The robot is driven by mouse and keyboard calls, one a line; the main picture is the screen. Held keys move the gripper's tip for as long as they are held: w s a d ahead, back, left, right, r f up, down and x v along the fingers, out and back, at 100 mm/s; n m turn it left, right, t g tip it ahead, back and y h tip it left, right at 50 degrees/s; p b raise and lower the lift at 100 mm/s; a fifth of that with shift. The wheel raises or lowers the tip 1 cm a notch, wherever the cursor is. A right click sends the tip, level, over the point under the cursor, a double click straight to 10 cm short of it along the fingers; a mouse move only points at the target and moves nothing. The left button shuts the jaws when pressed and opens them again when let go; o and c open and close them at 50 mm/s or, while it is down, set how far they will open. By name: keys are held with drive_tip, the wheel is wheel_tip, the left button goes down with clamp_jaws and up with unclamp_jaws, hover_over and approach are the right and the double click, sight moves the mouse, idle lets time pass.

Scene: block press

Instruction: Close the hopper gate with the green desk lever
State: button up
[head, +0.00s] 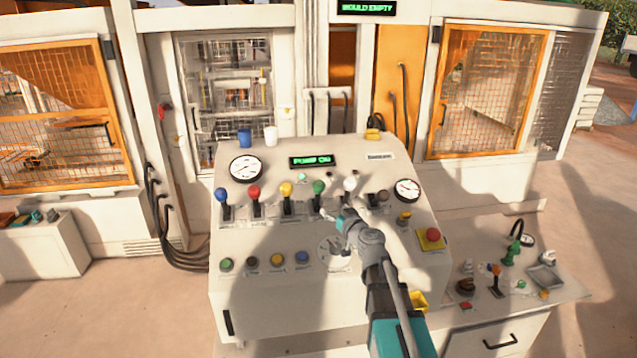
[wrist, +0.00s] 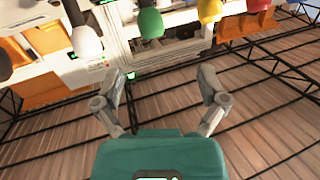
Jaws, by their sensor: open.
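The green desk lever (head: 318,187) stands in the row of levers on the sloped desk, between a yellow and a white one. Its green knob also shows at the top of the wrist view (wrist: 150,22), ahead of my fingers. My gripper (head: 330,213) is just below and to the right of the green lever in the head view. In the wrist view my gripper (wrist: 165,80) has its fingers spread, with nothing between them. The green knob is apart from the fingers. I cannot pick out the hopper gate for certain.
Neighbouring levers have a yellow knob (head: 286,188) and a white knob (head: 350,184). Further left are red and blue levers. A desk display (head: 312,161) reads PUMP ON; an upper sign (head: 367,7) reads MOULD EMPTY. A red stop button (head: 431,236) sits at the right.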

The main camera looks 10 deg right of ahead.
sight(321, 189)
drive_tip(key=shift+w+d+r+h, duration=0.2)
drive_tip(key=shift+d+r+h, duration=0.15)
drive_tip(key=shift+d, duration=0.15)
drive_tip(key=shift+w, duration=0.1)
drive_tip(key=x, duration=1.3)
drive_tip(key=shift+w+a+r, duration=0.1)
drive_tip(key=shift+w+r, duration=0.15)
drive_tip(key=shift+w, duration=0.05)
